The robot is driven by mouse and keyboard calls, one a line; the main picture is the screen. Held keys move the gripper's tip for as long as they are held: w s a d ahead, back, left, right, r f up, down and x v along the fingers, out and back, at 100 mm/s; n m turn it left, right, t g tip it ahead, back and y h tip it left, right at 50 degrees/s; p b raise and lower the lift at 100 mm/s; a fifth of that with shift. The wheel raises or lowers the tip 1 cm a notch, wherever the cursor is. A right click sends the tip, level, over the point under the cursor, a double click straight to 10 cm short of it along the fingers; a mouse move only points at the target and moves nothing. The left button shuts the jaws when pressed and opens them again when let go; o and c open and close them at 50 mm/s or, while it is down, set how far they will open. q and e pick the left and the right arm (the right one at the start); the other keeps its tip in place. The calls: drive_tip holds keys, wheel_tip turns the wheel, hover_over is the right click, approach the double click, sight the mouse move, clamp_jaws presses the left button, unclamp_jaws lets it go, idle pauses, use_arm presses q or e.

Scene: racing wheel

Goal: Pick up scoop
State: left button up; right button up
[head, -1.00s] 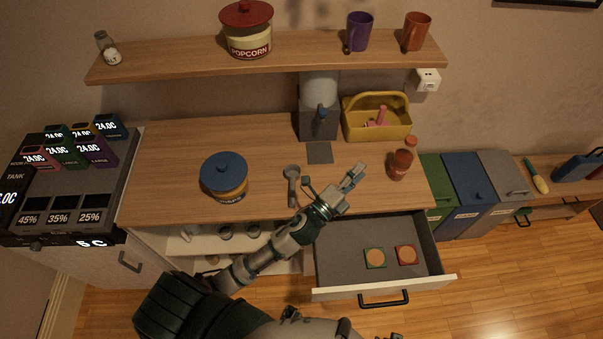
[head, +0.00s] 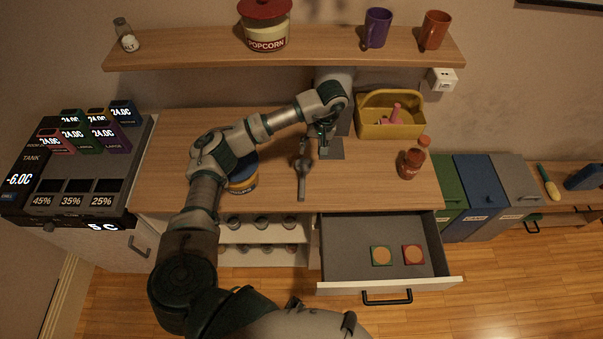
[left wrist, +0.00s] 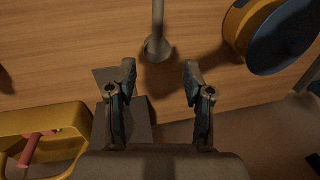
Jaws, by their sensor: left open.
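The grey scoop (head: 301,182) lies on the wooden counter (head: 390,190), left of the open drawer's middle, its handle toward the front edge. My left gripper (head: 323,137) is above the counter at the scoop's far end, pointing down. In the left wrist view my left gripper (left wrist: 160,72) is open and empty, its two fingers apart. There the scoop (left wrist: 157,40) shows at the top centre, its rounded end just ahead of the gap between the fingertips. I cannot tell the height left between fingers and scoop. My right gripper is not in view.
A blue-lidded jar (head: 242,175) stands left of the scoop, partly hidden by my left arm. A yellow caddy (head: 390,128) and red-brown bottles (head: 411,163) stand to the right. A shelf (head: 200,47) hangs above. An open drawer (head: 345,270) juts out below the counter.

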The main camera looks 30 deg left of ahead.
use_arm(q)
drive_tip(key=p, duration=0.2)
hover_over(303, 179)
drive_tip(key=d, duration=0.1)
drive_tip(key=f, duration=0.7)
drive_tip(key=w+f, duration=0.1)
drive_tip(key=f, duration=0.3)
drive_tip(key=shift+s+a+f, duration=0.1)
drive_tip(key=shift+a+f, duration=0.05)
drive_tip(key=shift+f, duration=0.05)
drive_tip(key=f, duration=0.1)
drive_tip(key=f+p, duration=0.1)
drive_tip(key=f, duration=0.2)
drive_tip(key=shift+s+a+f+p, duration=0.2)
drive_tip(key=shift+s+a+p, duration=0.15)
drive_tip(key=shift+p, duration=0.05)
drive_tip(key=shift+d+f, duration=0.15)
drive_tip(key=shift+f, duration=0.2)
drive_tip(key=shift+d, duration=0.1)
drive_tip(key=shift+c, duration=0.5)
drive_tip(key=c, duration=0.8)
drive_tip(key=shift+s+a, duration=0.1)
drive_tip(key=shift+a, duration=0.25)
clamp_jaws()
